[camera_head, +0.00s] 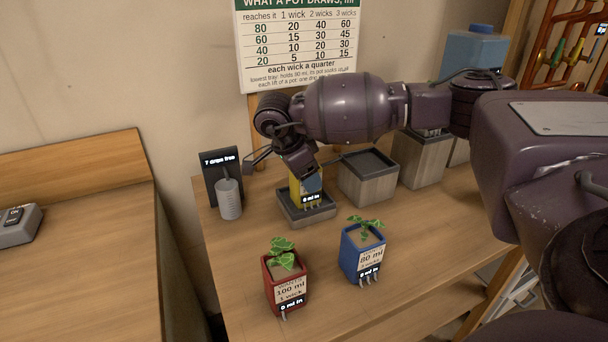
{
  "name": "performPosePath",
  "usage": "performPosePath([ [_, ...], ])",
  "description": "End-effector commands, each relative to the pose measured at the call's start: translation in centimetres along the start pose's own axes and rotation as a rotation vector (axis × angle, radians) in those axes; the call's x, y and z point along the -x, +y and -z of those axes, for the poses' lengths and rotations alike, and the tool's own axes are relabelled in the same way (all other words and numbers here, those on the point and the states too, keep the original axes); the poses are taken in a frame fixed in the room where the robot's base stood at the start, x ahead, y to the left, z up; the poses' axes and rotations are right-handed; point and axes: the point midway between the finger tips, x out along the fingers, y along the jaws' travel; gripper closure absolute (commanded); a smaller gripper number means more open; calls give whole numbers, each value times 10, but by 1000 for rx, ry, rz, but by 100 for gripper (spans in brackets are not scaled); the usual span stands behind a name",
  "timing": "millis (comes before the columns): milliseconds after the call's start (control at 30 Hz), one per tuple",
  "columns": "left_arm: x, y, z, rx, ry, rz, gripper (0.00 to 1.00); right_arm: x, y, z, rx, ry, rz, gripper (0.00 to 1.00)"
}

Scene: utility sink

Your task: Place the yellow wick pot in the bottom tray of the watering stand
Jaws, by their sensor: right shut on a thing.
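The yellow wick pot (296,188) is mostly hidden behind my right gripper (311,182), which is shut on it. Its dark label reads 0 ml in. The pot is at the lowest, front-left tray (322,217) of the stepped watering stand, inside its outline in the picture. I cannot tell whether its base touches the tray floor. The middle tray (367,188) and a higher block (421,165) rise to the right behind it. My left gripper is not in view.
A red pot (285,290) and a blue pot (362,256), both with plants, stand in front of the stand. A grey cylinder (229,200) by a dark sign stands left of the tray. A blue tank (474,52) is at the back right. The front-left tabletop is clear.

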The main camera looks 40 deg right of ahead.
Motion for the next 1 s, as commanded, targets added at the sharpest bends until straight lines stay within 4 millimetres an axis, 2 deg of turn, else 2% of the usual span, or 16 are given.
performPosePath([
  [333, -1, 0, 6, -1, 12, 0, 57, -1, 0, 0, -2, -1, 2, 71],
  [367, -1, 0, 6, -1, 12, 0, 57, -1, 0, 0, -2, -1, 2, 33],
  [500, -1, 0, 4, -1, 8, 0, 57, -1, 0, 0, -2, -1, 2, 12],
  [833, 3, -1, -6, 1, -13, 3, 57, 2, 0, 1, -2, -1, 3, 11],
  [1000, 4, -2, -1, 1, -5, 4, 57, 21, -1, 1, -2, -3, 7, 11],
])
